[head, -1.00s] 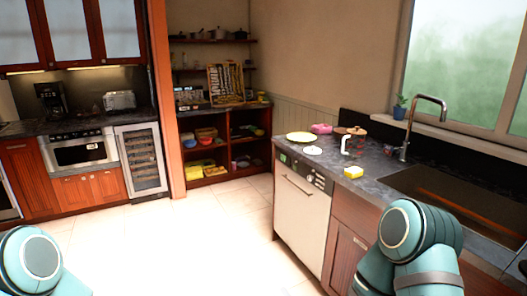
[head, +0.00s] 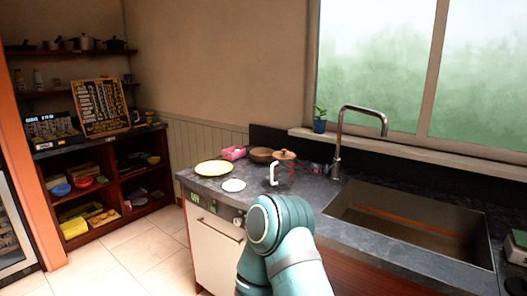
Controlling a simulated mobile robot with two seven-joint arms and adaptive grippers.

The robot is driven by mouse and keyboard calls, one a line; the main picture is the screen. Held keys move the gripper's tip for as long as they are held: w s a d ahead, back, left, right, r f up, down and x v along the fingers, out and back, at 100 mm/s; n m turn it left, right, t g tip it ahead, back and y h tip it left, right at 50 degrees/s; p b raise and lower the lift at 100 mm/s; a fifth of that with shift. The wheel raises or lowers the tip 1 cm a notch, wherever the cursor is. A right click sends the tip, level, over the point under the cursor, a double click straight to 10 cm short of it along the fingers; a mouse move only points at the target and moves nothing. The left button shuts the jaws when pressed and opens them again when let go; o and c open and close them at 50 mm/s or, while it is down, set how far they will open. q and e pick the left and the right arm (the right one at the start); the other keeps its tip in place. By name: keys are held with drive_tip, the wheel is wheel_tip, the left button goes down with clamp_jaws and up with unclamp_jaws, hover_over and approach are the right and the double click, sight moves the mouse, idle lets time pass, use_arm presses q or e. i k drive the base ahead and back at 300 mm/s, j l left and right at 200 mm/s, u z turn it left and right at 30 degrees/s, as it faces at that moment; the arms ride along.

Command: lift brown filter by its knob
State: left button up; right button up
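The brown filter (head: 284,155) shows as a brown round lid with a small knob on top. It sits on a clear glass pot with a white handle (head: 273,174), on the dark counter left of the sink. A teal arm of mine, apparently the right one, rises in front of the counter, below the pot and apart from it. Neither gripper can be made out in the head view, so nothing is seen touching the knob.
A brown bowl (head: 261,155), pink item (head: 233,153), yellow plate (head: 214,168) and white saucer (head: 234,185) crowd the counter (head: 205,183) around the pot. The faucet (head: 338,150) and sink (head: 410,222) lie to the right. Open floor (head: 125,255) is at left.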

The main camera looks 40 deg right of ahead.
sight(283, 156)
drive_tip(key=i+j, duration=0.1)
drive_tip(key=i, duration=2.85)
drive_tip(key=i+z, duration=0.1)
drive_tip(key=z, duration=0.35)
drive_tip(key=i+z, duration=0.1)
drive_tip(key=z, duration=0.35)
drive_tip(key=i+z, duration=0.1)
drive_tip(key=z, duration=1.95)
